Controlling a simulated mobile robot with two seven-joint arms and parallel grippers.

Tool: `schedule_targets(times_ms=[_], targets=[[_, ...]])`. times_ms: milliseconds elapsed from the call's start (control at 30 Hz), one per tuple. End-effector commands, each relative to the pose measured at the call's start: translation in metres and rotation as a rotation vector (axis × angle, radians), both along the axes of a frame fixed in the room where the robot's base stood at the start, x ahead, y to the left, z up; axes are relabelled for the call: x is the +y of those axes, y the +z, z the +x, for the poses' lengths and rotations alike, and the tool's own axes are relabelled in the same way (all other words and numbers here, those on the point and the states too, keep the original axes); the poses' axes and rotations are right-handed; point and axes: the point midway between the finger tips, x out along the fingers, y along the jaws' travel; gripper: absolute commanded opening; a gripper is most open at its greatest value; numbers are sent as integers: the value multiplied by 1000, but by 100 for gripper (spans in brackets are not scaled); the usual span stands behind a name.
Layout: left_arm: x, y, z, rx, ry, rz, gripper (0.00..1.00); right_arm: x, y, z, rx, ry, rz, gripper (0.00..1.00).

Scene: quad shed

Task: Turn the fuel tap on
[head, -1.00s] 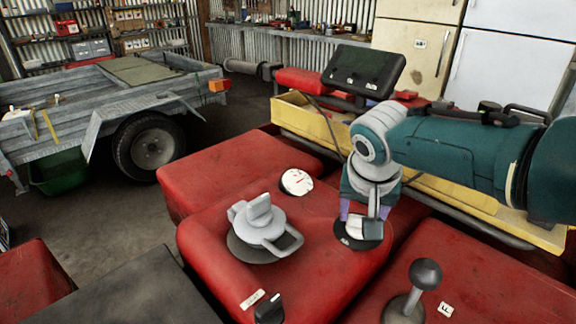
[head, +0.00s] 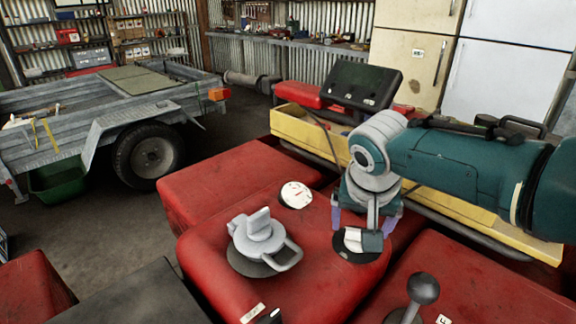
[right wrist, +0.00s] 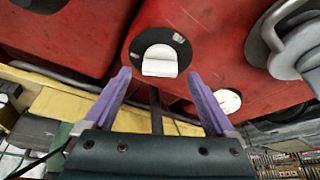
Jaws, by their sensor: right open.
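A pale, blocky tap lever (head: 354,239) sits on a round black plate on the red tank (head: 320,262); I take it for the fuel tap. In the right wrist view the lever (right wrist: 160,62) lies just ahead of the fingertips, between their lines, with the black plate (right wrist: 172,38) around it. My right gripper (head: 362,226) is open over the plate, its purple fingers apart on either side of the lever. In the right wrist view the gripper (right wrist: 158,75) holds nothing. A grey part of my wrist partly hides the lever in the head view. My left gripper is out of view.
A grey filler cap (head: 259,231) with a loop handle stands left of the tap. A white round gauge (head: 296,195) is behind it. A black ball-topped lever (head: 422,289) rises at the front right. A dark display (head: 362,76) and yellow bodywork (head: 305,123) lie beyond.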

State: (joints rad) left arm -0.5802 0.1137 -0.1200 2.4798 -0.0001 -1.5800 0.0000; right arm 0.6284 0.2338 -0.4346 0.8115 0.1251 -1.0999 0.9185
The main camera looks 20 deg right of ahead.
Motion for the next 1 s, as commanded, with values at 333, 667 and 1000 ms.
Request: schedule_targets(times_ms=[333, 667, 1000], targets=[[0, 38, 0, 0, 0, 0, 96, 14, 59, -18, -2, 0, 1, 90], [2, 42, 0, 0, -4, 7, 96, 19, 77, -25, 1, -2, 0, 90], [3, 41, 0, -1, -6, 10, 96, 19, 77, -25, 0, -1, 0, 90]])
